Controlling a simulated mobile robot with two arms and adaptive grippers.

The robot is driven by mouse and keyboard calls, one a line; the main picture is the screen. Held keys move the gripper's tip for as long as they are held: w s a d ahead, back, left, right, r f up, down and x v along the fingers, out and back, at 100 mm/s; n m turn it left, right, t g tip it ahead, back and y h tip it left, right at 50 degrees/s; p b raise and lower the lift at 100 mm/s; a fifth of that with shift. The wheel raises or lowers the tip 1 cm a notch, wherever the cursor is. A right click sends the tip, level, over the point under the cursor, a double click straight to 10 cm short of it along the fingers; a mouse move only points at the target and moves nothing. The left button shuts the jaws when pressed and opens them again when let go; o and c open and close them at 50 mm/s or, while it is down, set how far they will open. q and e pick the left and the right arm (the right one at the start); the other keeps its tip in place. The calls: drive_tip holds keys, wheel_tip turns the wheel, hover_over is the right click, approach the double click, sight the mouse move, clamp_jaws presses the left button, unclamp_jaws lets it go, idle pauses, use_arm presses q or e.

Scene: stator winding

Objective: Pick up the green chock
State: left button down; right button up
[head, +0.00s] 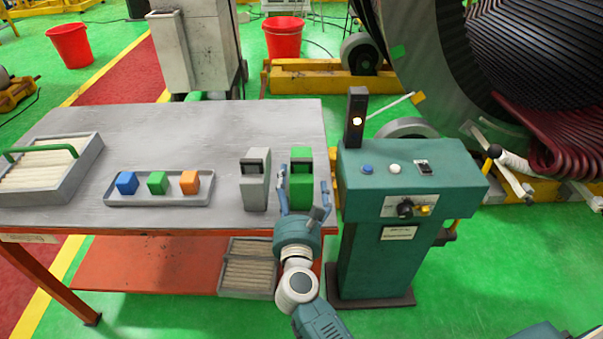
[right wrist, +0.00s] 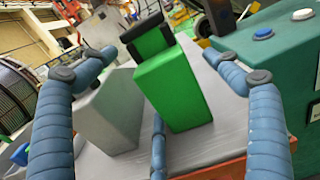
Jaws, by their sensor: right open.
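The green chock (head: 301,185), a wedge-like block with a dark handle on top, stands upright near the right end of the grey table (head: 225,130). My right gripper (head: 303,182) is open, its fingers reaching up on the left and right of the green chock. In the right wrist view the green chock (right wrist: 172,90) stands between the spread blue fingers, with a third finger low in front of it. I cannot tell whether any finger touches it. A similar grey chock (head: 254,185) stands just to its left. My left gripper is not in view.
A tray (head: 115,200) with blue, green and orange cubes lies left of the chocks. A wooden-slatted box (head: 88,160) with a green handle is at the far left. A teal control console (head: 410,170) stands close on the right. The table's back is clear.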

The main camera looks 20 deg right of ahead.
drive_tip(key=x, duration=0.3)
drive_tip(key=b+x, duration=0.1)
drive_tip(key=x, duration=0.1)
drive_tip(key=shift+w+a+f, duration=0.1)
drive_tip(key=shift+w+f, duration=0.1)
drive_tip(key=shift+f, duration=0.15)
drive_tip(key=shift+s, duration=0.1)
drive_tip(key=c, duration=1.4)
drive_tip(key=shift+r, duration=0.15)
drive_tip(key=shift+c, duration=0.2)
